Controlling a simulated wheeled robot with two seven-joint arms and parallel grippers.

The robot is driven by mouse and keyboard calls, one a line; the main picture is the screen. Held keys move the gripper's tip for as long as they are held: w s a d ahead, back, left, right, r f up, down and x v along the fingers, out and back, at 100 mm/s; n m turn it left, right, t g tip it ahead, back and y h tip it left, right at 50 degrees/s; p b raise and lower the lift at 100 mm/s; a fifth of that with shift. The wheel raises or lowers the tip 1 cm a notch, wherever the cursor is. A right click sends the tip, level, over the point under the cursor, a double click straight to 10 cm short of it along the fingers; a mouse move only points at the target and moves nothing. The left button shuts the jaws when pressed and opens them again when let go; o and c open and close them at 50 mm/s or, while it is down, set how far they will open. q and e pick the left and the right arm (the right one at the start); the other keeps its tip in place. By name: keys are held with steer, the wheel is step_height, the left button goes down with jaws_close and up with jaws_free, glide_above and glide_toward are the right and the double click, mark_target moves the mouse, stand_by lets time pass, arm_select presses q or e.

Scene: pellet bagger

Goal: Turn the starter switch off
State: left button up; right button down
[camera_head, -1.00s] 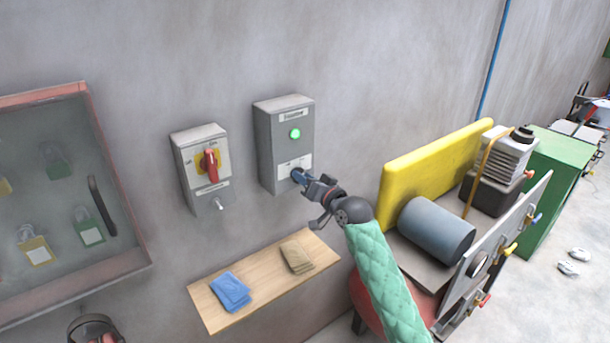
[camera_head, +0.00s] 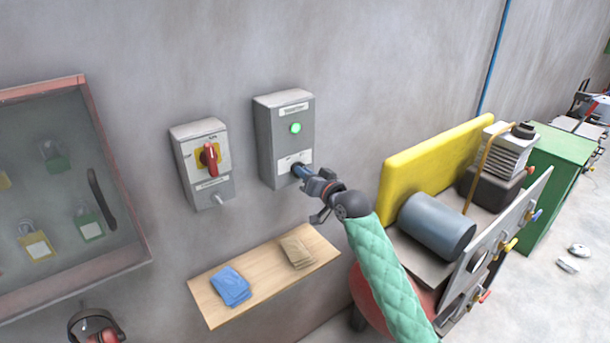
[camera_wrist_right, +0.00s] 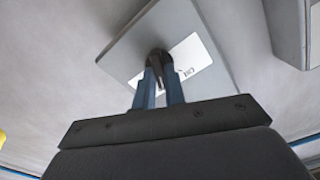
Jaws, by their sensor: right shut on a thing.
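The starter box (camera_head: 277,150) is a grey wall box with a lit green lamp (camera_head: 295,128) on its front. The dark starter switch knob (camera_wrist_right: 158,60) sits on a white label plate (camera_wrist_right: 194,58) low on the box's face. My right gripper (camera_head: 302,172) reaches it from the right. In the right wrist view the blue fingers of my right gripper (camera_wrist_right: 160,82) are closed on the knob from both sides. The fingers hide much of the knob in the head view, and I cannot read its position. My left gripper does not show.
A second grey box with a red handle on yellow (camera_head: 209,158) hangs to the left. A glass-fronted padlock cabinet (camera_head: 143,240) is further left. Below, a wooden shelf (camera_head: 268,283) holds a blue cloth (camera_head: 231,286) and a tan cloth (camera_head: 296,251). Machinery with a yellow panel (camera_head: 432,175) stands right.

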arm_select(q)
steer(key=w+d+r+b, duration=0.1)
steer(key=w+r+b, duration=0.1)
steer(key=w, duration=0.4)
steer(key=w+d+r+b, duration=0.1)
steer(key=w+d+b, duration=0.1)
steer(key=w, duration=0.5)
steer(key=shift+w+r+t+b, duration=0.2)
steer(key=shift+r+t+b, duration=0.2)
steer(key=shift+b, duration=0.3)
arm_select(e)
steer(key=n, duration=1.1)
steer(key=shift+s+a, duration=0.1)
steer(key=shift+a, duration=0.05)
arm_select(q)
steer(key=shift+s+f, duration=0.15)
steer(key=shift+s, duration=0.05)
arm_select(e)
steer(key=c, duration=1.5)
jaws_free()
steer(key=shift+o, duration=0.2)
steer(key=shift+s, duration=0.1)
